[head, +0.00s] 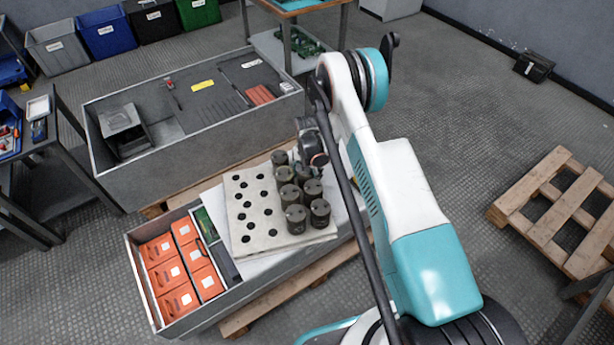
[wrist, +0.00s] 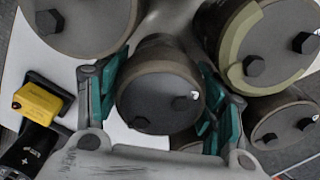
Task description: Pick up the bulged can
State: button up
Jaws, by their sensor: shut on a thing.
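Several dark grey cylindrical cans (head: 292,193) stand upright, close together on the right part of a pale board with round holes (head: 250,215). In the wrist view, my gripper (wrist: 160,92) has its teal fingers on both sides of one can (wrist: 158,100), shut on it. That can's dark lid carries two terminals. I cannot tell from its lid whether it is bulged, or whether it is lifted. A neighbouring can (wrist: 268,45) at the upper right has a pale yellowish rim. In the head view, my gripper (head: 312,150) is at the far end of the group, and its fingers are mostly hidden.
Other cans crowd the held one, including one at the upper left (wrist: 85,25) and one at the lower right (wrist: 290,122). A yellow-topped black item (wrist: 40,98) lies at left. Orange boxes (head: 172,268) fill a grey tray beside the board. A grey cabinet (head: 225,125) stands behind.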

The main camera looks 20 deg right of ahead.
notch_tip(320, 180, up, 20)
jog(key=p, duration=0.6)
jog(key=shift+p, duration=0.4)
